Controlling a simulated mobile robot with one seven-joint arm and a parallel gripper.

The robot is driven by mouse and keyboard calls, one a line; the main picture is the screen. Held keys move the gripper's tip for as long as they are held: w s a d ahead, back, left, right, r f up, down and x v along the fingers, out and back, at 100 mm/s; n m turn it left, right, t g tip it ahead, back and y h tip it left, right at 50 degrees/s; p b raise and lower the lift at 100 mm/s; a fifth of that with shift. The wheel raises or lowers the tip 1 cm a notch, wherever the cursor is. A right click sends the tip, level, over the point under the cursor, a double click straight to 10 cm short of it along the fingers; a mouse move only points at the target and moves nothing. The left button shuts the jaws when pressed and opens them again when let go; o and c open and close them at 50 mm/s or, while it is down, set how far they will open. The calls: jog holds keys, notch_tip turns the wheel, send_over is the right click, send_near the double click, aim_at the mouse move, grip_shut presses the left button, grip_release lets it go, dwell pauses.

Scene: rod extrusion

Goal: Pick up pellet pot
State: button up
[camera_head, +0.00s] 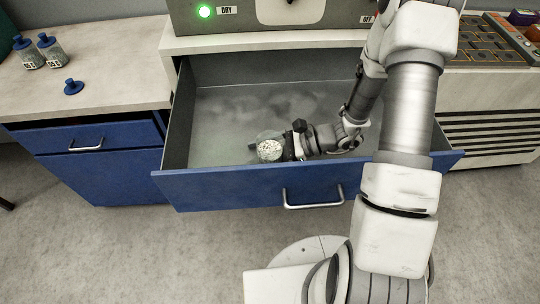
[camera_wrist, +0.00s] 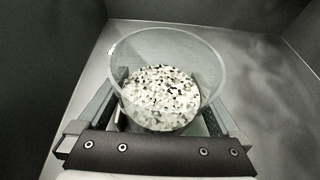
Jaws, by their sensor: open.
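The pellet pot (camera_head: 270,150) is a clear round vessel with white and dark speckled pellets inside. It stands in the open blue-fronted drawer (camera_head: 240,189), close to the drawer's front wall. My gripper (camera_head: 284,147) reaches down into the drawer from the right, with its fingers at the pot. In the wrist view, the pot (camera_wrist: 166,85) stands upright between the two open fingers of my gripper (camera_wrist: 165,97). The pot's lower part is partly hidden by the gripper, and I cannot tell whether a finger touches it.
The rest of the drawer floor (camera_head: 225,120) looks empty. A dryer unit (camera_head: 260,18) with a green light stands above on the counter. At the left, jars (camera_head: 52,50) with blue lids and a loose blue lid (camera_head: 73,87) sit on a worktop. A control panel (camera_head: 490,40) is at the right.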

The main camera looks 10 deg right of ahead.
grip_shut()
dwell(0.3)
